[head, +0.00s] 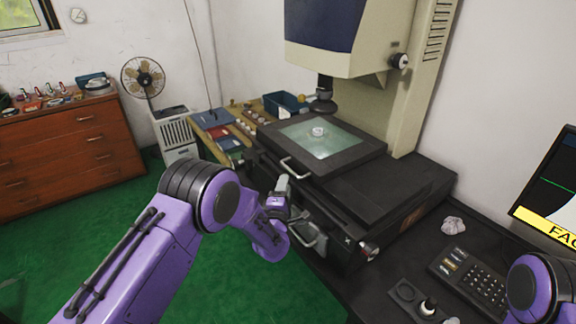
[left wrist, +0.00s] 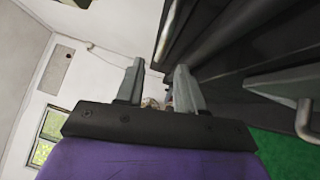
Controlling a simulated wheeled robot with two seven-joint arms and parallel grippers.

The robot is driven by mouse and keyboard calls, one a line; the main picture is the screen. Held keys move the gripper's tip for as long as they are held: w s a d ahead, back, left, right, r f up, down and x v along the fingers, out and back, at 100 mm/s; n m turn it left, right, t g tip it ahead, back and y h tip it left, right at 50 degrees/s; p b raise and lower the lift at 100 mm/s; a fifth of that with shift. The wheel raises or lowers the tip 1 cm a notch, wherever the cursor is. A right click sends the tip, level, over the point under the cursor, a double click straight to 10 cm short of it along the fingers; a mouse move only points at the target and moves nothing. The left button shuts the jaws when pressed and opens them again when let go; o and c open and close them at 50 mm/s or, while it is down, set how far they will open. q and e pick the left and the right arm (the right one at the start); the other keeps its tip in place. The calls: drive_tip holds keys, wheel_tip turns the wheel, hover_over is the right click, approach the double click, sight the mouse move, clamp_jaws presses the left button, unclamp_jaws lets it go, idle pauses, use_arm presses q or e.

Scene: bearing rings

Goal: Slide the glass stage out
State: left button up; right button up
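The glass stage (head: 325,137) is a pale green pane in a dark frame on the measuring machine, with a small bright ring (head: 319,132) on the glass. A silver bar handle (head: 296,168) is on the frame's front left. My left gripper (head: 287,196) is just below and in front of that handle, apart from it as far as I can tell. In the left wrist view the two grey fingers (left wrist: 158,72) stand apart with nothing clearly gripped. My right gripper is out of view; only part of my right arm shows at the lower right.
A second metal handle (head: 305,238) sits lower on the machine's front, close to my left gripper; a handle also shows at the right of the left wrist view (left wrist: 304,118). The machine's column (head: 405,100) rises behind the stage. Green floor (head: 230,280) lies open in front.

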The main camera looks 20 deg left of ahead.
sight(288, 167)
use_arm(q)
drive_tip(key=w, duration=0.2)
drive_tip(key=w+a, duration=0.1)
drive_tip(key=w, duration=0.2)
drive_tip(key=w+r+p, duration=0.1)
drive_tip(key=w, duration=0.2)
drive_tip(key=shift+w+a, duration=0.2)
drive_tip(key=shift+a, duration=0.05)
clamp_jaws()
